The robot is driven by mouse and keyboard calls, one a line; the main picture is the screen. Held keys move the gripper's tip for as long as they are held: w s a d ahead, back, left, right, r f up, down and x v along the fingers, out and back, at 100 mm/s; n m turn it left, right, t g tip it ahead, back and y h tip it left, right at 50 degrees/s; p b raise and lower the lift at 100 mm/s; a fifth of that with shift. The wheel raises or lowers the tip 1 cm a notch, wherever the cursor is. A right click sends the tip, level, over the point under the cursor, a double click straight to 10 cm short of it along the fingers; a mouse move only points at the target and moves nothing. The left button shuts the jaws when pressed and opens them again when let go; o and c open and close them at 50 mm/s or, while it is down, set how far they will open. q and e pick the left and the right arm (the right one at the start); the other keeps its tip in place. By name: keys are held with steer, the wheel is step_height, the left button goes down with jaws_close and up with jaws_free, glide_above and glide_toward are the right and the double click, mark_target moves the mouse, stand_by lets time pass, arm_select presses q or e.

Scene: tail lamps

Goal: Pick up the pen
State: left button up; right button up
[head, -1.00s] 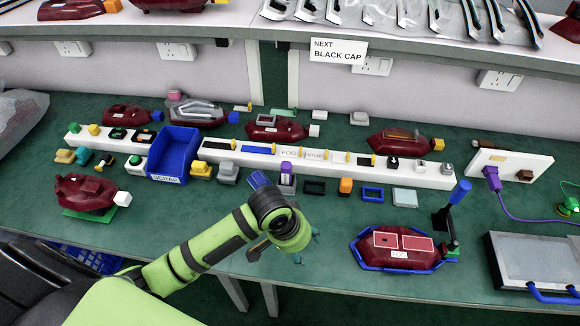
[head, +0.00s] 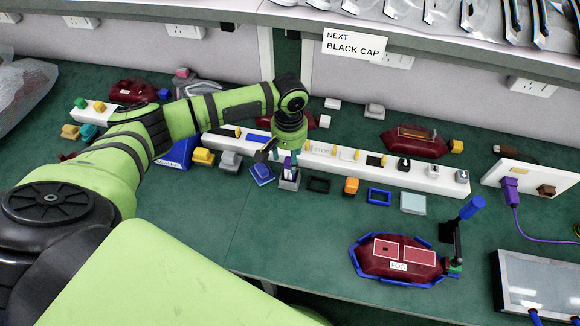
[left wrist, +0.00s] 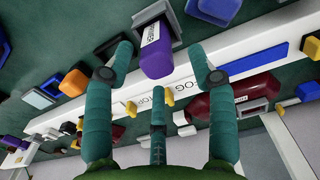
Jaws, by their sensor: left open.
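The pen (head: 288,166) is purple with a white label and stands upright in a small grey holder (head: 289,181) on the bench, just in front of the long white rail. In the left wrist view the pen (left wrist: 155,50) shows between the spread teal fingers, with part of the grey holder behind it. My left gripper (head: 279,157) is at the pen, pointing down, and partly hides it. In the wrist view the left gripper (left wrist: 160,62) is open, and I cannot tell whether a finger touches the pen. My right gripper is not in view.
The white rail (head: 330,158) runs behind the pen. A blue block (head: 262,173) lies left of the holder and a black frame (head: 318,184) right of it. A red lamp in a blue cradle (head: 398,259) stands front right. The bench in front of the holder is clear.

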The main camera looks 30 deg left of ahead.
arm_select(q)
step_height(320, 180, down, 2)
steer(key=shift+f, duration=0.4)
steer(key=c, duration=1)
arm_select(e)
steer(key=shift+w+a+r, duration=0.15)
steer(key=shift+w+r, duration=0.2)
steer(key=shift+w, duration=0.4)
arm_select(q)
steer(key=shift+w+r, duration=0.1)
steer(key=shift+r, duration=0.05)
steer(key=shift+r, duration=0.25)
steer(key=r, duration=0.2)
steer(key=r+b, duration=0.1)
steer(key=shift+s+d+r, duration=0.2)
steer(key=shift+d+r, duration=0.05)
steer(key=s+d+r+b, duration=0.1)
steer(key=s+d+r, duration=0.5)
steer(key=s+d, duration=0.1)
steer(key=shift+s+r, duration=0.35)
steer(key=shift+s, duration=0.45)
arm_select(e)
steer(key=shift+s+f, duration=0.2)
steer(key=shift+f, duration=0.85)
